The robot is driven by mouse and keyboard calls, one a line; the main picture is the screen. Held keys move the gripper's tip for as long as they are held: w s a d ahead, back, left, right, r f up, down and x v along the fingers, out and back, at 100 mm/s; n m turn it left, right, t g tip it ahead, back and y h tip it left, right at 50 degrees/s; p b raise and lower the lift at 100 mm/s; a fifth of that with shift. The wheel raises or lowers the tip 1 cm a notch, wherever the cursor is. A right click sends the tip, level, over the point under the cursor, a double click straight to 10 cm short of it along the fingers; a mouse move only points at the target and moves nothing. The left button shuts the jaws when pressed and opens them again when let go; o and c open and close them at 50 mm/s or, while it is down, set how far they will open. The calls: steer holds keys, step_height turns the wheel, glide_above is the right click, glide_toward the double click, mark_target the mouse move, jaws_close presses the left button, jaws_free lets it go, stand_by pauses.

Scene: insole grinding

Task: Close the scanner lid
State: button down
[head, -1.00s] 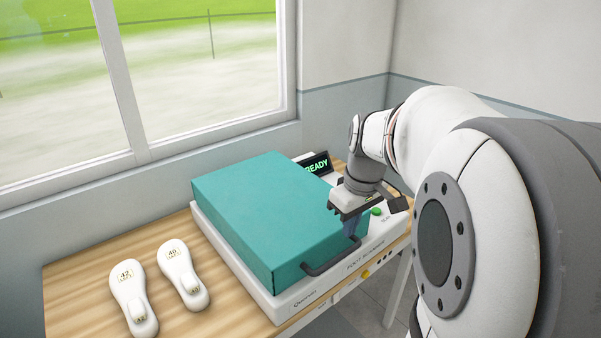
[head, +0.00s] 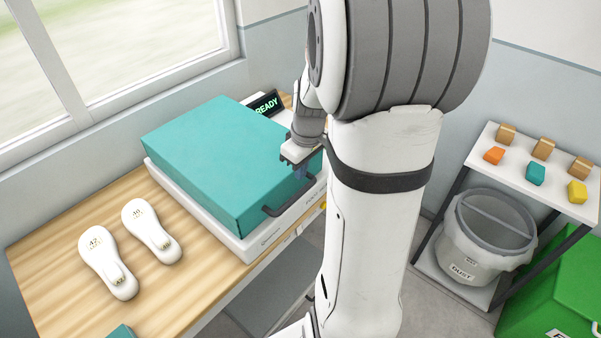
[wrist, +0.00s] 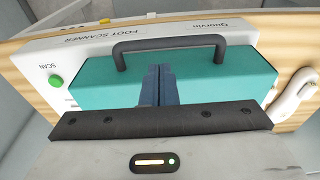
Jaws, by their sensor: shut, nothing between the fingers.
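The foot scanner (head: 162,173) stands on the wooden table, with its teal lid (head: 205,150) lying down flat over the white base in the head view. The lid (wrist: 205,72) and its dark handle (wrist: 170,44) fill the middle of the wrist view. The handle (head: 285,198) also shows at the lid's front edge in the head view. My gripper (head: 302,172) is by the lid's right front side, close to the handle. In the wrist view its blue fingers (wrist: 158,85) are together and empty, in front of the lid; I cannot tell whether they touch it.
Two white insole forms (head: 150,232) lie left of the scanner. A display reading READY (head: 264,103) stands behind it. A green SCAN button (wrist: 56,81) is on the base. A shelf (head: 530,180) with coloured blocks, a dust bin (head: 480,245) and a green box (head: 560,290) stand right.

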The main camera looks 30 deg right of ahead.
steer(key=shift+w+f, duration=0.2)
steer(key=shift+f, duration=1.15)
steer(key=f+b, duration=0.3)
steer(key=f, duration=0.1)
steer(key=shift+s, duration=0.3)
steer(key=shift+s+a+f+b, duration=0.1)
steer(key=shift+s+f+b, duration=0.3)
steer(key=shift+s+b, duration=0.1)
step_height(320, 180, up, 15)
steer(key=p, duration=0.2)
glide_above(303, 193)
steer(key=s, duration=0.3)
steer(key=shift+d+r, duration=0.2)
